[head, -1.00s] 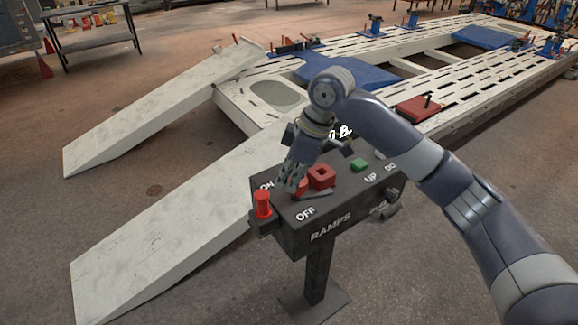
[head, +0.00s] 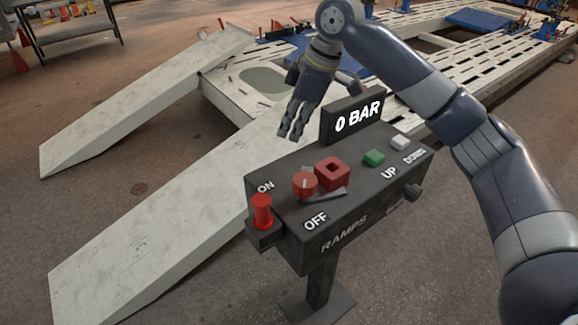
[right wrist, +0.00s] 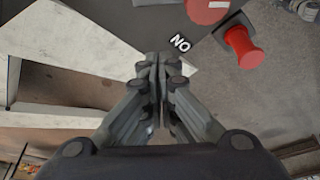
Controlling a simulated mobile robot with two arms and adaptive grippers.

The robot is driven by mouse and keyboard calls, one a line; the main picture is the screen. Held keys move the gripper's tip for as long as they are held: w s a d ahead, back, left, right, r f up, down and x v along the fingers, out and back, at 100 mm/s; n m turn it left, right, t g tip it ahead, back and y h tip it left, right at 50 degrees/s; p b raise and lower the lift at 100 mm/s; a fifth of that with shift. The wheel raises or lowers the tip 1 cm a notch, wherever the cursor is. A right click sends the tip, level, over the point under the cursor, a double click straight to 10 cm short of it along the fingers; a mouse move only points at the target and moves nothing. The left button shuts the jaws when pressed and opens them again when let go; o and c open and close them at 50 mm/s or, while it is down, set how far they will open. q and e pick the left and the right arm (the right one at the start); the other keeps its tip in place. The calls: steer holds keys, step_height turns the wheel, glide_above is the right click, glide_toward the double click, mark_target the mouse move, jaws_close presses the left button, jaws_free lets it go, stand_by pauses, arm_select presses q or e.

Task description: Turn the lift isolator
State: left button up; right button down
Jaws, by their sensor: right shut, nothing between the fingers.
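The lift isolator looks to be the round red knob (head: 305,186) between the ON and OFF labels on top of the dark control box (head: 285,242). A pale mark shows on it, but I cannot tell surely which label it points to. Part of the knob shows at the top edge of the right wrist view (right wrist: 206,10). My right gripper (head: 292,133) is shut and empty, raised above the box's far left side and apart from the knob. Its fingers (right wrist: 158,62) meet in the right wrist view. My left gripper is not in view.
A red square piece (head: 332,173) sits right beside the knob. A red plunger (head: 262,211) stands at the box's left end, and green (head: 374,158) and white (head: 400,142) buttons sit farther right. A "0 BAR" display (head: 354,117) rises behind. Pale ramps (head: 150,235) lie to the left.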

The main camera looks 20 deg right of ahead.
mark_target(287, 174)
steer(key=x, duration=0.8)
steer(key=w+x, duration=0.1)
steer(key=x, duration=0.3)
steer(key=shift+d+p, duration=0.2)
steer(key=shift+p, duration=0.2)
steer(key=d, duration=0.1)
steer(key=s+d, duration=0.1)
steer(key=d, duration=0.1)
steer(key=shift+s+r+p, duration=0.2)
steer(key=shift+p, duration=0.2)
steer(key=shift+s+d, duration=0.2)
steer(key=shift+d, duration=0.2)
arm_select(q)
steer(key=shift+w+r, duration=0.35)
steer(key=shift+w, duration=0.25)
arm_select(e)
steer(key=shift+w+f, duration=0.1)
